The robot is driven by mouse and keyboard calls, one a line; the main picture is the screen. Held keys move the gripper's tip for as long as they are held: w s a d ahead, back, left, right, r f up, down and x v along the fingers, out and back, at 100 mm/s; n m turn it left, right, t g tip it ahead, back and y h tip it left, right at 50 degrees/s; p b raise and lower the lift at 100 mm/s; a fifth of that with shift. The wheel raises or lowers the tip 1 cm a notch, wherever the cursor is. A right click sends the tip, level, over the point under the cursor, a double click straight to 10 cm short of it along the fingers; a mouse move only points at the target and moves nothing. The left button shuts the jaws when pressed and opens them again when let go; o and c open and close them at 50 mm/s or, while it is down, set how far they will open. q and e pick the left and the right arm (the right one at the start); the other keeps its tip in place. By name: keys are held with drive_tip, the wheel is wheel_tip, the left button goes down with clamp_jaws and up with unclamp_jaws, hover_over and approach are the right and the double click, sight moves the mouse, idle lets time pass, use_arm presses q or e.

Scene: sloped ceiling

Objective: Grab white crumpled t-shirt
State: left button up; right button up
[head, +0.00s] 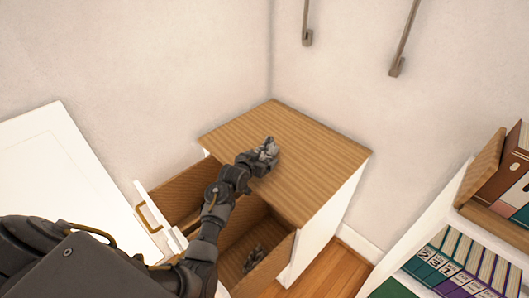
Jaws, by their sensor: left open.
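My left gripper (262,156) is open above the wooden top of a small cabinet (315,160). The light grey shape at its end is small, and I cannot tell whether any cloth is part of it. A small, dark grey, crumpled-looking thing (254,258) lies inside the open drawer (232,248), below and apart from the gripper. I cannot tell whether it is the t-shirt. No clearly white t-shirt shows. My left arm covers part of the drawers. My right gripper is not in view.
A white panel (60,170) stands at the left. A shelf (470,200) with books and binders is at the right. The cabinet top's right part is clear.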

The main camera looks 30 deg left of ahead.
sight(265, 150)
use_arm(q)
drive_tip(key=shift+w, duration=0.1)
drive_tip(key=c, duration=1.1)
drive_tip(key=shift+c, duration=0.2)
drive_tip(key=shift+r, duration=0.6)
drive_tip(key=r, duration=0.3)
drive_tip(key=shift+s+d, duration=0.3)
drive_tip(key=s+d+r, duration=0.8)
drive_tip(key=s, duration=0.2)
drive_tip(key=shift+s+r+b, duration=0.25)
drive_tip(key=shift+r+b, duration=0.15)
